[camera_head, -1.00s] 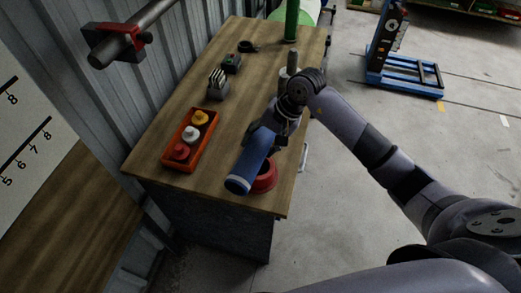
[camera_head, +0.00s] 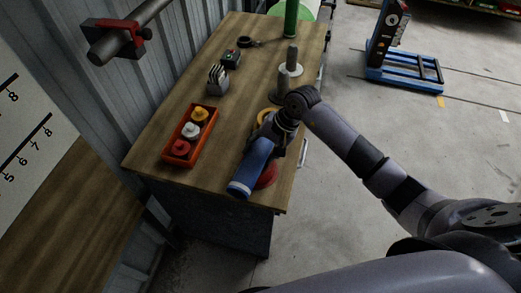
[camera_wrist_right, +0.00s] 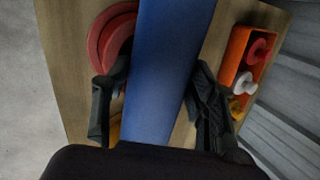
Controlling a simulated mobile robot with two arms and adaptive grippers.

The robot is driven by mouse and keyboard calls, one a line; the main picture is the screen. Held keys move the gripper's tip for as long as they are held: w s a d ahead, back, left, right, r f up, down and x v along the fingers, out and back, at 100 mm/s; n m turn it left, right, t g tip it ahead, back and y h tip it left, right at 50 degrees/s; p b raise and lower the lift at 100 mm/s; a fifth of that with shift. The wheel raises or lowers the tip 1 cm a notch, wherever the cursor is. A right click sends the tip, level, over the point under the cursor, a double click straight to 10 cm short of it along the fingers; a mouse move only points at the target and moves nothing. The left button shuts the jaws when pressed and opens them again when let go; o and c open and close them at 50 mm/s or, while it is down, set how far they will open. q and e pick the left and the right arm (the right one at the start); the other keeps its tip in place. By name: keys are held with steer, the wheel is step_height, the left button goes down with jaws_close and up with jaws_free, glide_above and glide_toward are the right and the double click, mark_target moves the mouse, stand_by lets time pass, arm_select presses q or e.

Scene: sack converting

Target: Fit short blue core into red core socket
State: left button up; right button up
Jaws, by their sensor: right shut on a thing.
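My right gripper (camera_head: 274,134) is shut on the blue core (camera_head: 253,165), a smooth blue tube. The core slants down and left in the head view, its lower end over the near part of the table. In the right wrist view the blue core (camera_wrist_right: 168,70) runs up between both fingers (camera_wrist_right: 155,105). The red core socket (camera_head: 267,177) is on the table by the near right edge, partly covered by the core. In the right wrist view the red socket (camera_wrist_right: 104,36) is round and lies left of the core. The core is beside or over it, not visibly in it. My left gripper is out of view.
An orange tray (camera_head: 171,156) with red, white and yellow pieces stands left on the wooden table (camera_head: 160,117). A yellow ring (camera_head: 265,114) is partly hidden behind my gripper. Grey upright posts (camera_head: 292,59) and a green roll (camera_head: 291,18) stand farther back.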

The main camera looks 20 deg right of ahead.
steer(key=shift+f, duration=0.2)
steer(key=o, duration=1.5)
steer(key=shift+r+p, duration=0.35)
steer(key=shift+r, duration=0.05)
steer(key=shift+r+p, duration=0.4)
steer(key=shift+p, duration=0.05)
steer(key=b+v, duration=0.3)
steer(key=v, duration=0.8)
steer(key=shift+s+d+r+b, duration=0.1)
steer(key=shift+d+r+b, duration=0.1)
steer(key=shift+b, duration=0.15)
